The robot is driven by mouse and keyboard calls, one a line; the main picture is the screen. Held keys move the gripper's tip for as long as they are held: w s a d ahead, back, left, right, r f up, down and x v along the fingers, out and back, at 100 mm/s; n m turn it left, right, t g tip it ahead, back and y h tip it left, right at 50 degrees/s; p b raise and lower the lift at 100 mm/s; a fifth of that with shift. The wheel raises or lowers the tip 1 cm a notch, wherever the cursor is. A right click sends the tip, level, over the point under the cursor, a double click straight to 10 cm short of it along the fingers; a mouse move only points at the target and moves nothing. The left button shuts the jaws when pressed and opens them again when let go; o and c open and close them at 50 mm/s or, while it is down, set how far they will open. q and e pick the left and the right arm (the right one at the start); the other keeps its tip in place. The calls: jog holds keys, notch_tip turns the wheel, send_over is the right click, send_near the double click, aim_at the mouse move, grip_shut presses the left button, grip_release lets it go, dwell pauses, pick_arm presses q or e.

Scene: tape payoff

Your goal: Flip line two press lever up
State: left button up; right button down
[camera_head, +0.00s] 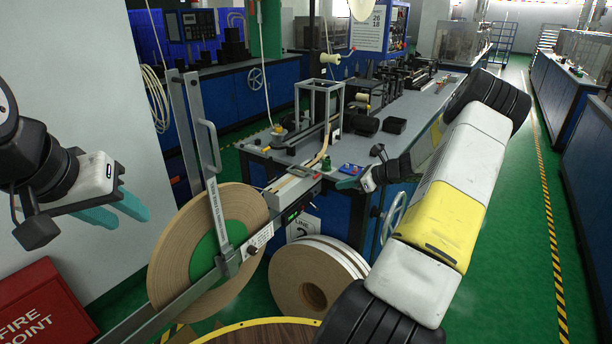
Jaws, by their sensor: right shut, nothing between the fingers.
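A tape payoff stand with a tall grey upright (204,150) stands left of centre, holding a large tan tape reel (180,255) with a green hub. A grey bent bar (209,135), apparently a lever, rises along the upright; I cannot tell for sure that it is the press lever. My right gripper (342,184) is shut and empty at the bench edge, beside a small blue button box (351,168). My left gripper (133,218) is open and empty, left of the upright.
A second tape reel (312,280) stands on the floor before the bench. A red fire point box (43,308) is at lower left. The bench top (425,107) holds a tape guide frame (320,108) and black bins. A green aisle (520,190) is clear at right.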

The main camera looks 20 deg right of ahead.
jog(key=shift+w+d+f+m, duration=0.1)
jog(key=shift+d+f+m, duration=0.35)
jog(key=shift+d, duration=0.1)
jog(key=x, duration=1)
jog(key=shift+w+a+r, duration=0.1)
jog(key=shift+w+r, duration=0.1)
jog(key=shift+r, duration=0.85)
jog(key=shift+w+a+r, duration=0.15)
jog(key=shift+w+r, duration=0.05)
jog(key=shift+r, duration=0.85)
